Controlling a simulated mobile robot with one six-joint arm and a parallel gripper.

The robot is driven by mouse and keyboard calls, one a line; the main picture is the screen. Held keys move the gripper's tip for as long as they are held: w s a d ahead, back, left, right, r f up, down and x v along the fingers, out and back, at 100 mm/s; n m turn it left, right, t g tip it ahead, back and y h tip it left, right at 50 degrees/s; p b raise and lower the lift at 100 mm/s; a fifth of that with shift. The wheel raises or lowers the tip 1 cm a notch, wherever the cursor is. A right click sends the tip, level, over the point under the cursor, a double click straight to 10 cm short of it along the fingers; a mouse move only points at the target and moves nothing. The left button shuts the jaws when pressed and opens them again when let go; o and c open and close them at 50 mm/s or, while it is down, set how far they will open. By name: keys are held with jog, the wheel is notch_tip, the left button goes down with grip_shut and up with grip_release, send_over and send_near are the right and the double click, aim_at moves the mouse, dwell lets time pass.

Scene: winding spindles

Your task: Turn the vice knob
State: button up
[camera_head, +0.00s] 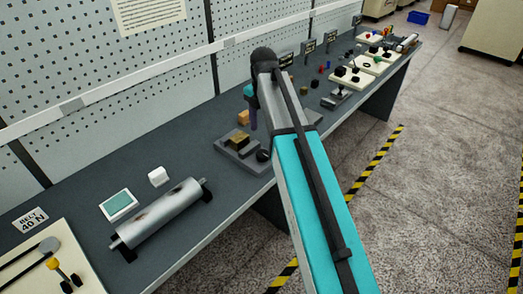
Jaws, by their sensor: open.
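The vice (229,151) is a low grey fixture on the workbench, with a brass-coloured block (238,139) on it. A dark round knob (263,156) is at its front right end, close to the bench edge. My arm passes in front of the vice's right side and hides part of it. My gripper (253,122) is a small dark purple shape below the teal wrist, above the back of the vice. It is open and appears apart from the knob. Its fingertips are too small and too covered to make out clearly.
A metal roller (160,216), a white cube (158,177) and a teal-topped pad (118,205) lie left of the vice. An orange block (243,117) is behind it. Several small fixtures stand farther along the bench. A pegboard wall (100,80) rises behind.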

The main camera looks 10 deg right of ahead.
aim_at(263, 153)
jog(key=shift+f+p, duration=1.45)
jog(key=shift+f, duration=4)
jog(key=c, duration=1)
